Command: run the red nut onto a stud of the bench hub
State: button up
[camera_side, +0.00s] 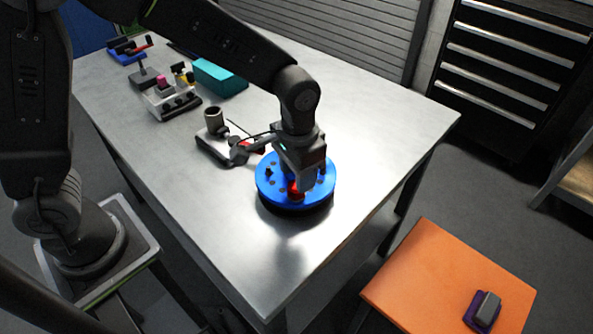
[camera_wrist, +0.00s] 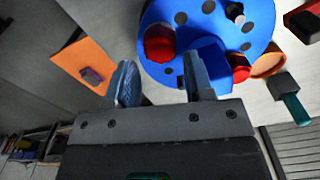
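The blue bench hub (camera_side: 268,192) is a round disc on a dark base, standing on the metal table; it also fills the top of the wrist view (camera_wrist: 207,40). Dark round spots and a short dark stud (camera_wrist: 235,12) show on its face. The red nut (camera_side: 295,191) is at the hub's near side, below my gripper (camera_side: 303,180). In the wrist view the red nut (camera_wrist: 160,43) appears against the hub face, beyond my fingertips. My two fingers (camera_wrist: 163,80) are apart with a gap between them. How the nut sits on a stud is hidden.
A second red piece (camera_wrist: 238,68) shows beside the hub. A fixture with a grey cup (camera_side: 213,117) stands just behind the hub. A teal box (camera_side: 219,77) and small fixtures lie farther back. An orange stool (camera_side: 430,275) stands front right. The table's right side is clear.

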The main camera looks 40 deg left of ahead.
jog(key=n, duration=0.6)
jog(key=shift+s, duration=0.1)
jog(key=n, duration=0.5)
jog(key=shift+n, duration=0.3)
jog(key=n, duration=1.1)
jog(key=shift+f, duration=0.1)
jog(key=shift+f, duration=1.7)
